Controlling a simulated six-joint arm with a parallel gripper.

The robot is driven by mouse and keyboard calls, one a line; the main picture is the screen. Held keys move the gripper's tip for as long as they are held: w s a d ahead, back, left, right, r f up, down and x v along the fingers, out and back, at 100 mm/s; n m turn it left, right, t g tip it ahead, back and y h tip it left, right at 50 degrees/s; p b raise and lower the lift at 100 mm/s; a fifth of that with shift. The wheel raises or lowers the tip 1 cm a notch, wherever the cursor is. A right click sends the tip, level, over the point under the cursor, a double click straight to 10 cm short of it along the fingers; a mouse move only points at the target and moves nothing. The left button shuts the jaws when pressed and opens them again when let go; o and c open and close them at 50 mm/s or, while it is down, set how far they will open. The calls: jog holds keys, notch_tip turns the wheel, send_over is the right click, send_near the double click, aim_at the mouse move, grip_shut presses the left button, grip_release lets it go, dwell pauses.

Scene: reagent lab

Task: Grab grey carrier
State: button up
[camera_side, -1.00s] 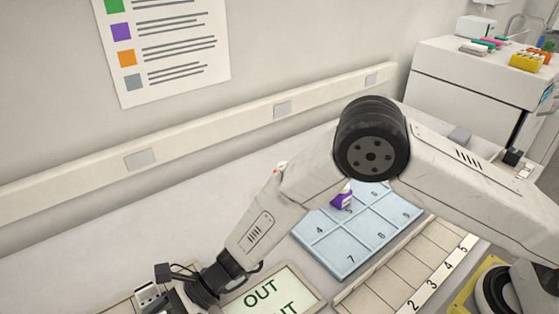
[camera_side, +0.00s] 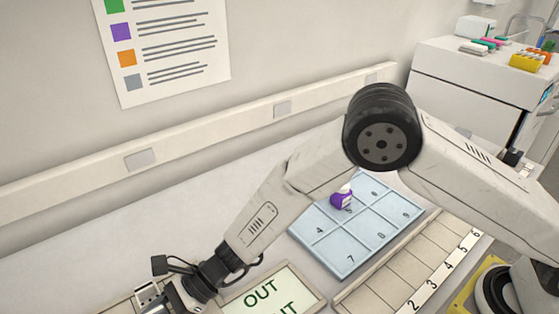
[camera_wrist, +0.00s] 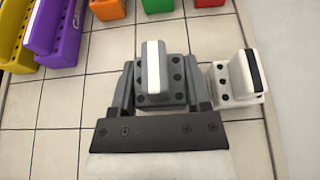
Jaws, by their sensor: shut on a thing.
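The grey carrier (camera_wrist: 176,72), a dark grey block with holes and a raised handle with a white stripe, sits between the fingers of my gripper (camera_wrist: 155,88) in the wrist view. The fingers are closed against its two sides. In the side view my gripper is at the lower left, its fingers cut off by the frame's bottom edge, and the carrier does not show there.
A white carrier (camera_wrist: 238,78) stands close to the right of the grey one. Purple (camera_wrist: 62,35), yellow (camera_wrist: 18,38), red and green carriers stand farther back on the tiled surface. A blue numbered tray (camera_side: 335,255) holds a purple-and-white bottle (camera_side: 341,199). An OUT sign (camera_side: 265,292) lies in front.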

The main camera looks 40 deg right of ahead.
jog(key=s+d+r, duration=0.9)
jog(key=s+r, duration=0.1)
jog(key=r, duration=0.1)
jog(key=shift+d, duration=0.3)
jog(key=shift+s, duration=0.1)
jog(key=shift+d, duration=0.1)
dwell(1.1)
